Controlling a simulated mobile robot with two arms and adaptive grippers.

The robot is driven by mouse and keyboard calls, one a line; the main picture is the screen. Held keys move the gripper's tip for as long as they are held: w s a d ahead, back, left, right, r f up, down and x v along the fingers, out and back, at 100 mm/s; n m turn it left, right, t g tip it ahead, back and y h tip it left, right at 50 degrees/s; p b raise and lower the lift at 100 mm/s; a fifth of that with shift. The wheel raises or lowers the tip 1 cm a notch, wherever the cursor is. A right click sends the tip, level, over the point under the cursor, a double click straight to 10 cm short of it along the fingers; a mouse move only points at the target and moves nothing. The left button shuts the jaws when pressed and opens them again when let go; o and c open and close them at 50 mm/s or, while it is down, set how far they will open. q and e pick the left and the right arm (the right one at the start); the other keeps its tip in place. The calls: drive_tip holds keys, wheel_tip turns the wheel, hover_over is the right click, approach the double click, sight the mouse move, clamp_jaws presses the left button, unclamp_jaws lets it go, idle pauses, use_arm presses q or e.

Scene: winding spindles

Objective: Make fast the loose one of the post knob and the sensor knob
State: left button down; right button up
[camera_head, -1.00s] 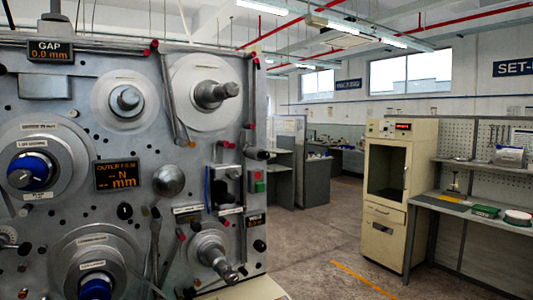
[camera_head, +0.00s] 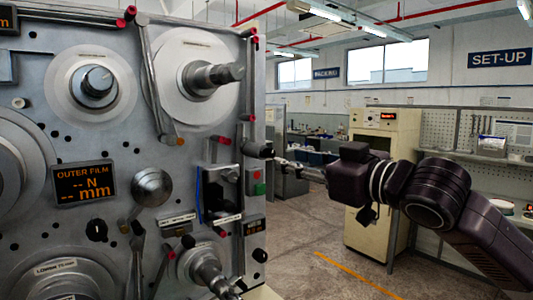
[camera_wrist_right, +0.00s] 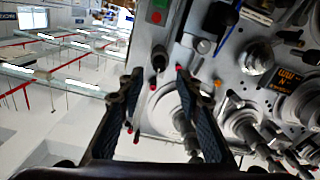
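A black knob (camera_head: 262,151) sticks out at the right edge of the grey machine panel, above a red and green button box. In the right wrist view the black knob (camera_wrist_right: 158,62) lies in the gap between my fingers, beyond the tips. My right gripper (camera_head: 284,164) is open, just right of that knob, apart from it as far as I can tell. The open right gripper (camera_wrist_right: 157,82) holds nothing. Another black knob (camera_head: 97,230) is on the panel below the OUTER FILM display. Which knob is loose does not show. My left gripper is out of view.
The panel carries a bracket block (camera_head: 218,190), grey spindles (camera_head: 212,76), a metal ball (camera_head: 152,187) and red-tipped rods close to the knob. A beige cabinet (camera_head: 388,140) and a workbench stand behind my right arm. The floor between is free.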

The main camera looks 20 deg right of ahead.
sight(272, 154)
drive_tip(key=p+x, duration=0.3)
drive_tip(key=x, duration=0.4)
drive_tip(key=shift+w+r, duration=0.1)
drive_tip(key=shift+w, duration=0.1)
drive_tip(key=shift+s, duration=0.1)
drive_tip(key=shift+c, duration=0.5)
clamp_jaws()
